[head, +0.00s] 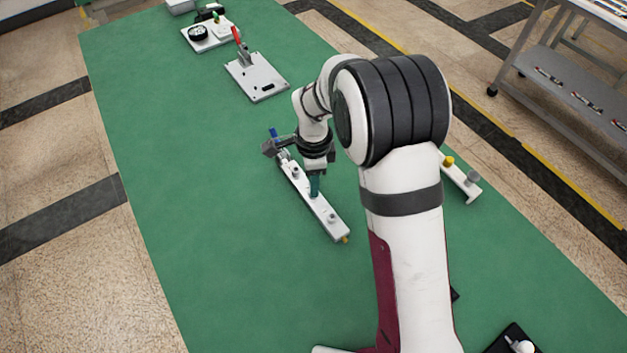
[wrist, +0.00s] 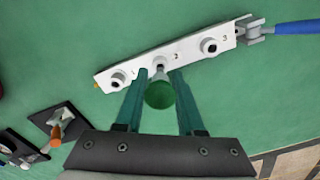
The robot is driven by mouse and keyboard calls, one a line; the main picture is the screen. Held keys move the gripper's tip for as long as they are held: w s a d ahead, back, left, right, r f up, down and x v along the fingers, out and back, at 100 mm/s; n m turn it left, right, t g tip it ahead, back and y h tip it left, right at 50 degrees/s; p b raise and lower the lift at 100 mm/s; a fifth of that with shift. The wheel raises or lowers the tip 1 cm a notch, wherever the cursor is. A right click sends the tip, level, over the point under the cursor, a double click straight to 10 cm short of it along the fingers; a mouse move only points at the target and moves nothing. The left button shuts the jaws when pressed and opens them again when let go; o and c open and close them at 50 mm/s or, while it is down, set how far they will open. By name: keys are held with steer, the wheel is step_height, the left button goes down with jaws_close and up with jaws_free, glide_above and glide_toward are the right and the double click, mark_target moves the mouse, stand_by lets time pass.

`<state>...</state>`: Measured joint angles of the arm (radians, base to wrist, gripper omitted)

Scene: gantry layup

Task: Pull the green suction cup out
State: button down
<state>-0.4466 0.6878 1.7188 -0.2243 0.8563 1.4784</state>
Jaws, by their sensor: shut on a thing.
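A white bar (head: 324,212) lies at a slant on the green table, and it also shows in the wrist view (wrist: 190,53). It has grey fittings at places marked with numbers; 2 and 3 are readable. The green suction cup (wrist: 159,95) is at the middle fitting, at the end of a short grey stem that meets the bar. My gripper (wrist: 160,80) has its two teal fingers shut on the cup, one on each side. In the head view my gripper (head: 315,186) is low over the bar's middle and hides the cup.
A blue handle (wrist: 296,27) sits on a grey bracket at the bar's end. A white holder with a yellow cup (head: 448,161) is right of my arm. A plate with a red-handled clamp (head: 257,80) lies farther back. The table left of the bar is clear.

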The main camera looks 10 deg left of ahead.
steer(key=shift+r, duration=0.25)
steer(key=shift+r, duration=1.65)
